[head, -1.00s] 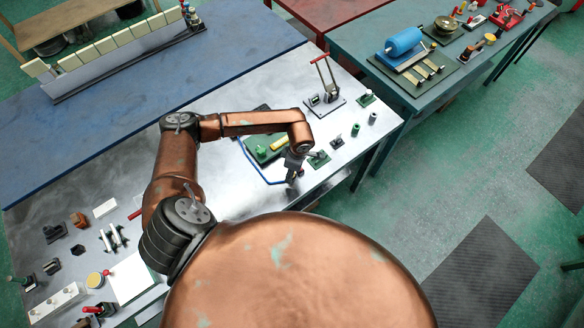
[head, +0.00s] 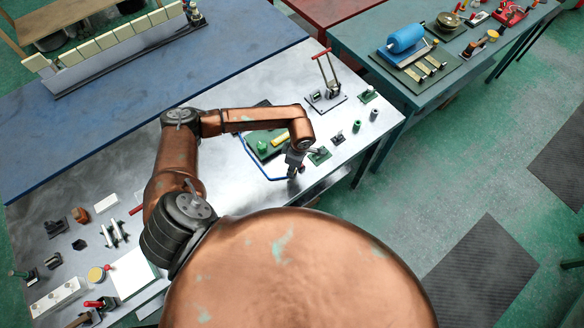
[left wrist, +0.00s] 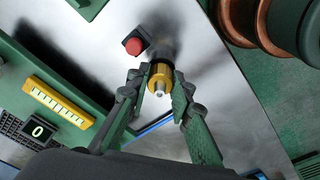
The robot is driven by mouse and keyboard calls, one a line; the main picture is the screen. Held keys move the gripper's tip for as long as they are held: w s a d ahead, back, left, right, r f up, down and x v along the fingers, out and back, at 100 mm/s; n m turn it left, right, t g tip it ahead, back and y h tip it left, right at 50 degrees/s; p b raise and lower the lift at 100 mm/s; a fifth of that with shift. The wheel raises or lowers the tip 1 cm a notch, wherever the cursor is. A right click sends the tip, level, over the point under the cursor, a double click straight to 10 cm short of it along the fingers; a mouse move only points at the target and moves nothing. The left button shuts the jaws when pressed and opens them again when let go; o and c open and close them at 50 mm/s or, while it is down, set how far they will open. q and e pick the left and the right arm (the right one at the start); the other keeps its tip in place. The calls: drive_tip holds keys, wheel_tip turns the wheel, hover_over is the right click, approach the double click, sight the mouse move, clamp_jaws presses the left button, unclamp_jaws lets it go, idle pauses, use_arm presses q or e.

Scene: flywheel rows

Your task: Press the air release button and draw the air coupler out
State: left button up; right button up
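The air coupler (left wrist: 160,80) is a brass-yellow cylinder with a silver tip facing the left wrist camera. My left gripper (left wrist: 161,84) has one dark green finger on each side of it, apparently touching both sides. The red air release button (left wrist: 133,46) stands on a dark block just above and left of the coupler; no finger is on it. Part of the seat behind the coupler is hidden in shadow. In the head view my left gripper (head: 294,162) is low over the front edge of the metal table; coupler and button are too small to tell there. My right gripper is not in view.
A green board (head: 266,140) with a yellow part lies left of the gripper. A blue hose (head: 252,167) curves around it to the gripper. A red-handled lever stand (head: 327,95) and small green and grey parts stand to the right. A blue table (head: 110,125) lies behind.

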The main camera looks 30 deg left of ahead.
use_arm(q)
clamp_jaws()
drive_tip(key=shift+r, duration=0.6)
idle(0.5)
drive_tip(key=shift+r, duration=0.1)
idle(0.4)
drive_tip(key=shift+r+p, duration=0.65)
drive_tip(key=shift+r, duration=0.3)
drive_tip(key=shift+r+p, duration=0.4)
drive_tip(key=shift+r, duration=0.5)
